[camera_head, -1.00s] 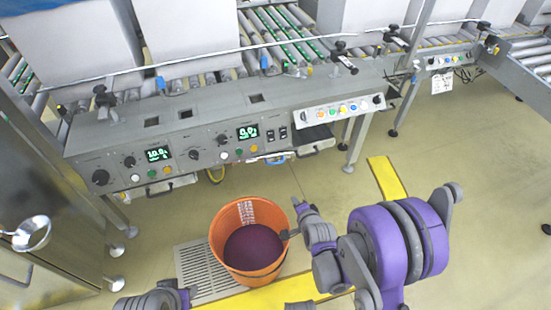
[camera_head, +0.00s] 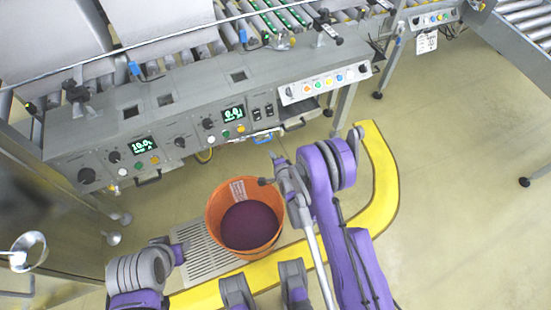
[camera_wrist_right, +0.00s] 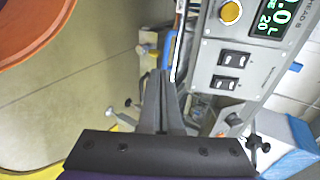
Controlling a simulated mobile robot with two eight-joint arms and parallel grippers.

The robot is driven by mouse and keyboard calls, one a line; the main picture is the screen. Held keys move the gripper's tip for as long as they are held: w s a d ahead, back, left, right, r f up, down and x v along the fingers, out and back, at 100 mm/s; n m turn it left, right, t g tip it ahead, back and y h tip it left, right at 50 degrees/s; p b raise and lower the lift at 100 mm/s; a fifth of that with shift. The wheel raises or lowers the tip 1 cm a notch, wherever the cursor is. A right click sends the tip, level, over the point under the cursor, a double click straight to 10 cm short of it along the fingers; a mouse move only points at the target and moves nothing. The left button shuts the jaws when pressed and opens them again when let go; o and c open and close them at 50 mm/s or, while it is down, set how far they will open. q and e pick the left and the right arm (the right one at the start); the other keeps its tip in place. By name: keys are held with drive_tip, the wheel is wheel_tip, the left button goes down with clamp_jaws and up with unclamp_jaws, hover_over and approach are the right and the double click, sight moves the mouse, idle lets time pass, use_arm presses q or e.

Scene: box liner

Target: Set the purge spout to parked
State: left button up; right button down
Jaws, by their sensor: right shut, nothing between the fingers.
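I cannot tell for certain which part is the purge spout. A small blue and white part (camera_head: 266,135) hangs below the front edge of the grey control panel (camera_head: 185,120), under the black switches, and a blue part (camera_wrist_right: 168,45) shows ahead of the fingers in the right wrist view. My right gripper (camera_head: 274,158) is shut and empty, in front of and below that panel edge, above the orange bucket's far side. Its closed fingers (camera_wrist_right: 161,75) appear apart from the panel.
An orange bucket (camera_head: 214,212) with dark purple contents stands by a floor grate (camera_head: 196,262) and yellow floor strip (camera_head: 381,180). Switches (camera_wrist_right: 232,72) and a display (camera_wrist_right: 270,18) sit right of my fingers. Black handles project below the panel.

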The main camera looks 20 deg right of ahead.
sight(267, 140)
drive_tip(key=x, duration=0.7)
drive_tip(key=shift+w+b, duration=0.3)
drive_tip(key=shift+w, duration=0.2)
drive_tip(key=shift+a+r, duration=0.1)
drive_tip(key=shift+r, duration=0.1)
drive_tip(key=w+b, duration=0.1)
drive_tip(key=w+d+b, duration=0.1)
drive_tip(key=shift+w+f, duration=0.2)
drive_tip(key=shift+w, duration=0.15)
drive_tip(key=shift+w+r, duration=0.1)
drive_tip(key=shift+r, duration=0.15)
